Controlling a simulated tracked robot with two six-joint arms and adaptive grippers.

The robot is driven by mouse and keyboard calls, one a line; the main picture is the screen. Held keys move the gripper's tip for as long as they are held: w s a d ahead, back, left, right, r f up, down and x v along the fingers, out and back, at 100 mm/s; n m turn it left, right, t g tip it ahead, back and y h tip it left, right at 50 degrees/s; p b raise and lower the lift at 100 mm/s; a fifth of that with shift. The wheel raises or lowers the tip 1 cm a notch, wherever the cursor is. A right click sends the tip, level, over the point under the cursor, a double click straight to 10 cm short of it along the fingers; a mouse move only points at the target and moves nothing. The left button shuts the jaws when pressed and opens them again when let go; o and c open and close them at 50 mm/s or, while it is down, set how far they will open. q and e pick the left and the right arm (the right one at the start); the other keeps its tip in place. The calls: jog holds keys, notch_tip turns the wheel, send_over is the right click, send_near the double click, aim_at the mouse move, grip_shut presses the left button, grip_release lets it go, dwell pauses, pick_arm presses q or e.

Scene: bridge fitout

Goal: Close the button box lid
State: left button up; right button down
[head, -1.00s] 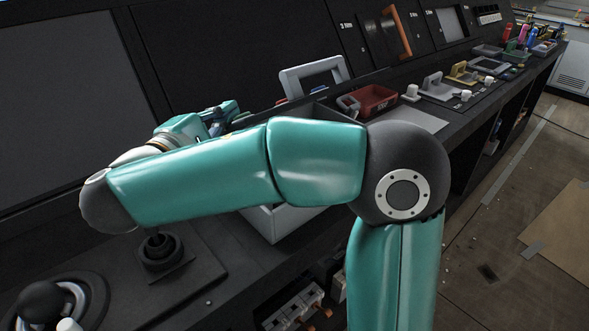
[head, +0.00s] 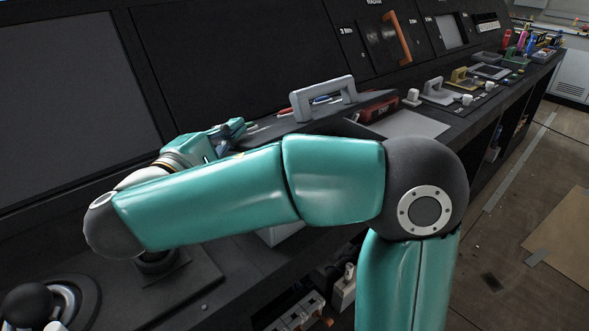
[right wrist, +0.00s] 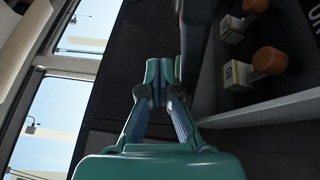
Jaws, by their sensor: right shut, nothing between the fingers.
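A dark flat panel (head: 318,126), which looks like the button box lid, sits slanted in the middle of the head view, in front of the red tray. Below it, a light grey box side (head: 280,234) shows under my arm; most of the box is hidden. My right gripper (head: 236,130) is at the panel's left end; I cannot tell if it touches. In the right wrist view its fingers (right wrist: 160,90) are shut and empty, beside a dark surface. To their right, white and orange knobs (right wrist: 268,61) stand along a light grey ledge. My left gripper is not in view.
Levers and knobs (head: 440,92) line the console farther right. A black-knobbed joystick (head: 30,305) is front left.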

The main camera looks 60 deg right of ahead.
jog(key=shift+s+a+f+b, duration=0.1)
jog(key=shift+s+f+b, duration=0.2)
jog(key=shift+f+b, duration=0.3)
jog(key=shift+s+a+f+b, duration=0.1)
jog(key=shift+s+f+b, duration=0.25)
jog(key=shift+f, duration=0.4)
jog(key=shift+s+a+f+b, duration=0.1)
jog(key=shift+s+f+b, duration=0.1)
jog(key=shift+f+b, duration=0.5)
jog(key=shift+s+f+b, duration=0.2)
jog(key=shift+f+b, duration=0.3)
jog(key=shift+f, duration=0.3)
